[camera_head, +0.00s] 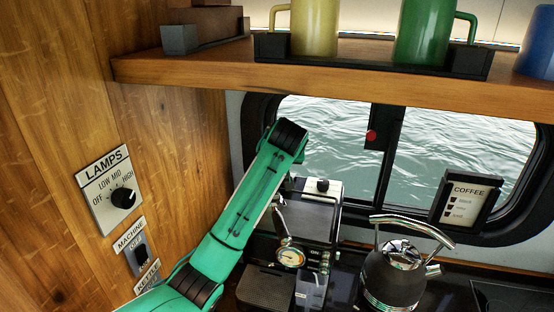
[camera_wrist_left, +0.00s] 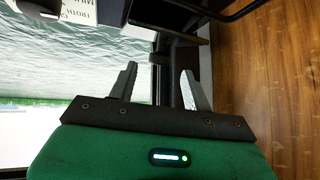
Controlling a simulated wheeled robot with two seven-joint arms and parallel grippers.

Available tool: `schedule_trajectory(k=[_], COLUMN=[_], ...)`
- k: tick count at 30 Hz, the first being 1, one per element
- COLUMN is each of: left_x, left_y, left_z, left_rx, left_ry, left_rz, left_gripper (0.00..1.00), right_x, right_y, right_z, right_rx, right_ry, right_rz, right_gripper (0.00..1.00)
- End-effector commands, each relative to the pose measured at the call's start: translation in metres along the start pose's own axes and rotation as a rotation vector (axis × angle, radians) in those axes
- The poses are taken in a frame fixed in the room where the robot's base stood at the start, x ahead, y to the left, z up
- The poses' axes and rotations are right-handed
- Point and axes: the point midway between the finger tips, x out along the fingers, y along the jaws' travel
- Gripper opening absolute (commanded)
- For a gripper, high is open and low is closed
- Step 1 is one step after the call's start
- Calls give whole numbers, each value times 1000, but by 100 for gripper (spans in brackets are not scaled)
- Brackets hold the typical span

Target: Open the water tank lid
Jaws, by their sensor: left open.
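The coffee machine (camera_head: 318,222) stands on the counter under the window, with a gauge and a small knob on its top. I cannot clearly make out the water tank lid, and my arm covers the machine's left rear side. My left arm reaches up from the bottom left and bends at the window; its gripper is hidden in the head view. In the left wrist view my left gripper (camera_wrist_left: 159,85) is open and empty, its fingers apart.
A kettle (camera_head: 393,275) stands right of the machine. A framed coffee sign (camera_head: 465,200) leans by the window. A wooden shelf (camera_head: 200,72) with mugs hangs above. The wooden wall with a lamps dial (camera_head: 123,198) bounds the left side.

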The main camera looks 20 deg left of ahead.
Motion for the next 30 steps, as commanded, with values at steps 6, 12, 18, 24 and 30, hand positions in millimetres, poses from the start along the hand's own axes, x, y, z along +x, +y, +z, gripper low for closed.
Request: schedule_trajectory(k=[6, 12, 18, 24, 30], left_x=[40, 60, 65, 65, 65], left_y=[-1, 0, 0, 0, 0], left_z=[-1, -1, 0, 0, 0], left_rx=[2, 2, 1, 1, 1], left_ry=[-5, -2, -1, 0, 0], left_rz=[-2, 0, 1, 1, 1], left_gripper=[50, 50, 50, 44, 4], right_x=[-24, -30, -30, -30, -30], right_y=[0, 0, 0, -2, -3], right_z=[-2, -3, -3, -3, -4], right_rx=[0, 0, 0, 1, 1], right_ry=[0, 0, 0, 0, 1], right_rz=[0, 0, 0, -2, -4], right_gripper=[82, 82, 82, 82, 82])
